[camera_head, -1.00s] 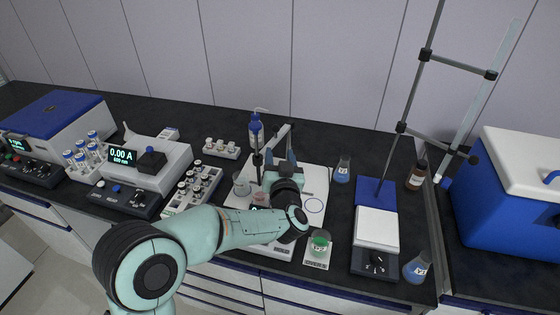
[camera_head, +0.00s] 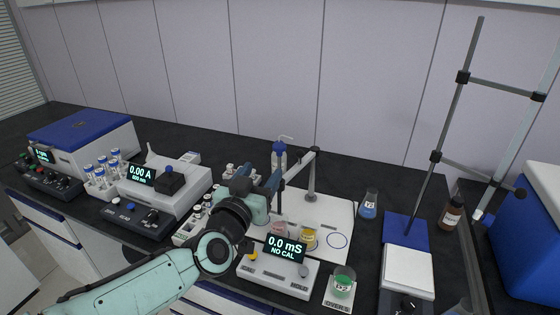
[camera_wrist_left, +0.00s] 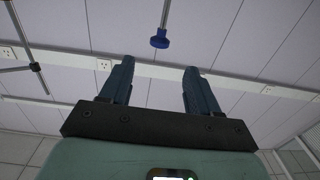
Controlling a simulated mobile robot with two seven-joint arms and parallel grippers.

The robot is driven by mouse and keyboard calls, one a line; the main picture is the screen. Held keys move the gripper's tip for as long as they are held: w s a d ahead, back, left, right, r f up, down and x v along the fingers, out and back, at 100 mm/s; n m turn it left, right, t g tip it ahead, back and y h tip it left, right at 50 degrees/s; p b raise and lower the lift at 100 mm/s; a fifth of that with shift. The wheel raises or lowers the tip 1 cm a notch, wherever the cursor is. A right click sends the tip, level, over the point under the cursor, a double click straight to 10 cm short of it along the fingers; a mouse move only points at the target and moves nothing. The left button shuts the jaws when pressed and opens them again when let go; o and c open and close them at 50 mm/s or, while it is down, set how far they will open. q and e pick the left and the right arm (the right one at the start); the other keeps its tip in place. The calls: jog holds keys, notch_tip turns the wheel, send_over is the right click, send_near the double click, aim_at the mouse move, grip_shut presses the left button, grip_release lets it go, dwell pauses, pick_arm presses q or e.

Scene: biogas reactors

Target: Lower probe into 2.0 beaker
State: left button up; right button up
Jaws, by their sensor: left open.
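A conductivity meter (camera_head: 285,248) with a lit display reading 0.0 mS NO CAL stands at the front of a white board (camera_head: 325,215). A grey post with a jointed arm (camera_head: 300,165) rises behind it; the probe is mostly hidden by my gripper. A pink beaker (camera_head: 279,229) and a yellow beaker (camera_head: 309,239) stand behind the meter. Their labels are too small to read. My left gripper (camera_head: 262,182) is open beside the jointed arm, above the pink beaker. In the left wrist view a thin rod with a blue end (camera_wrist_left: 160,41) shows beyond the open, empty fingers.
A blue flask (camera_head: 369,204), stirrer plate (camera_head: 408,270) and tall clamp stand (camera_head: 437,155) are further right. Vial racks and a photometer (camera_head: 165,190) crowd the left. An empty blue ring (camera_head: 337,240) marks the board.

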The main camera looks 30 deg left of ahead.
aim_at(277, 150)
pick_arm(q)
jog(key=w, duration=0.4)
jog(key=w+a, duration=0.1)
jog(key=w, duration=0.7)
jog(key=shift+a+r, duration=0.15)
jog(key=shift+a, duration=0.25)
pick_arm(e)
jog(key=shift+f, duration=0.15)
pick_arm(q)
jog(key=shift+s, duration=0.1)
jog(key=shift+c, duration=0.2)
